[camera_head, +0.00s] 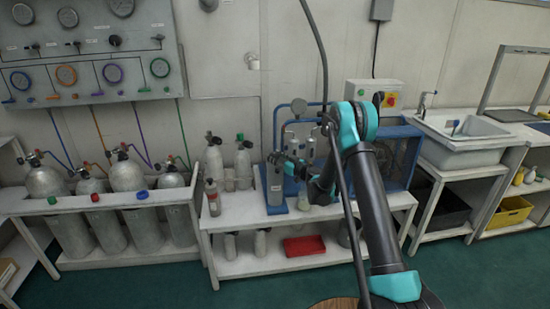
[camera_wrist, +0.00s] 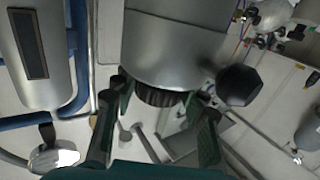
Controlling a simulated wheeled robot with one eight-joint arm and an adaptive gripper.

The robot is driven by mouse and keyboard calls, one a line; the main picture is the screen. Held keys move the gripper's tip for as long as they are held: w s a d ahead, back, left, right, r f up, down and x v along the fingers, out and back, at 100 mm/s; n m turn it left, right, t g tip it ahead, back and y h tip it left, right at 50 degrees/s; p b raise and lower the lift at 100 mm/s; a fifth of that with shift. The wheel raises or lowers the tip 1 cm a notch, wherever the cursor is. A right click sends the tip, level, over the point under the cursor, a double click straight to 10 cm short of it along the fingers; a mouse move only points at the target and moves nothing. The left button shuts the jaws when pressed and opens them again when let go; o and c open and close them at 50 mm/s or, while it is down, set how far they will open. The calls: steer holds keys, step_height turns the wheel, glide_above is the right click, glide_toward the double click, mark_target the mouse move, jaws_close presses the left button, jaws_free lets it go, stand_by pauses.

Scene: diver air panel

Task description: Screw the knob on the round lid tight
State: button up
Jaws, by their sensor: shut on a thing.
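In the wrist view a silver cylinder with a rounded rim (camera_wrist: 175,50) fills the upper middle; I take it to carry the round lid. A dark ribbed knob (camera_wrist: 157,95) sits at its end, between the fingertips of my gripper (camera_wrist: 160,100). The fingers are closed on the knob's sides. The knob's far side and thread are hidden. In the head view my gripper (camera_head: 296,166) is beside a grey cylinder (camera_head: 274,186) on a blue stand, on the white bench. The knob is too small to make out there.
A black faceted knob (camera_wrist: 238,85) is close by my right finger. A silver cylinder with a dark display (camera_wrist: 35,50) and blue pipes are at the left. In the head view, bottles (camera_head: 243,160) stand left of the stand and a red tray (camera_head: 304,246) is on the lower shelf.

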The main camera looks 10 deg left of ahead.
mark_target(275, 154)
steer(key=shift+m+t+h, duration=2)
steer(key=shift+m+h, duration=0.1)
steer(key=shift+h, duration=0.8)
steer(key=o, duration=1.2)
step_height(275, 154, up, 10)
steer(key=shift+r, duration=0.1)
